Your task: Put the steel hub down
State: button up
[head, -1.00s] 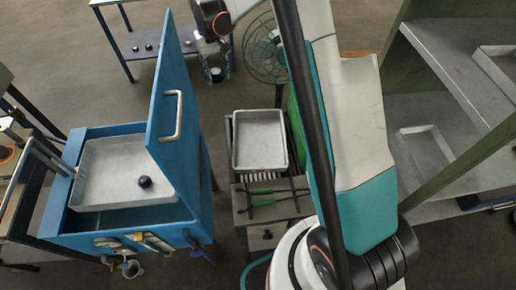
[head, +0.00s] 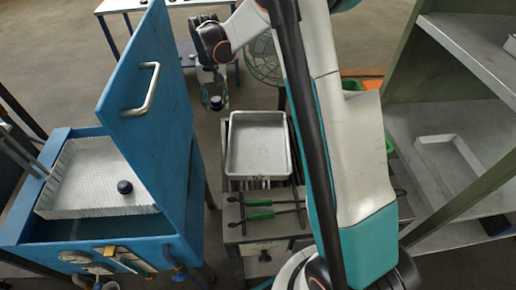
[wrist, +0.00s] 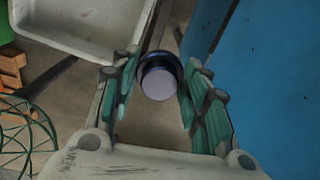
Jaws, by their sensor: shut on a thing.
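My gripper (head: 214,90) hangs in the air at the upper middle of the head view. It is shut on the steel hub (head: 216,103), a small dark round piece. In the wrist view the hub (wrist: 160,78) sits between the green finger pads (wrist: 158,70), showing a pale flat face and a dark rim. The hub is clear of any surface. A similar dark hub (head: 124,187) lies on the pale tray (head: 85,185) in the blue furnace box.
An empty grey metal tray (head: 258,150) stands on a cart, with green-handled tongs (head: 260,214) in front. The raised blue door (head: 150,120) stands left of it and fills the wrist view's right side. Grey shelves (head: 450,165) are at right. A fan (head: 263,60) stands behind.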

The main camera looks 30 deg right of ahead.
aim_at(250, 141)
jog(key=s+d+r+m+p, duration=0.1)
jog(key=s+d+r+m, duration=0.8)
jog(key=m, duration=0.9)
jog(key=f+b, duration=0.2)
jog(key=f, duration=0.5)
jog(key=a+f+b, duration=0.1)
jog(key=f+b, duration=0.1)
jog(key=f, duration=0.4)
jog(key=f+b, duration=0.2)
jog(key=f, duration=0.5)
jog(key=shift+s+a+f, duration=0.25)
jog(key=shift+a+f, duration=0.05)
jog(key=shift+f, duration=0.05)
jog(key=o, duration=1.4)
jog(key=shift+f, duration=0.1)
jog(key=shift+o, duration=0.2)
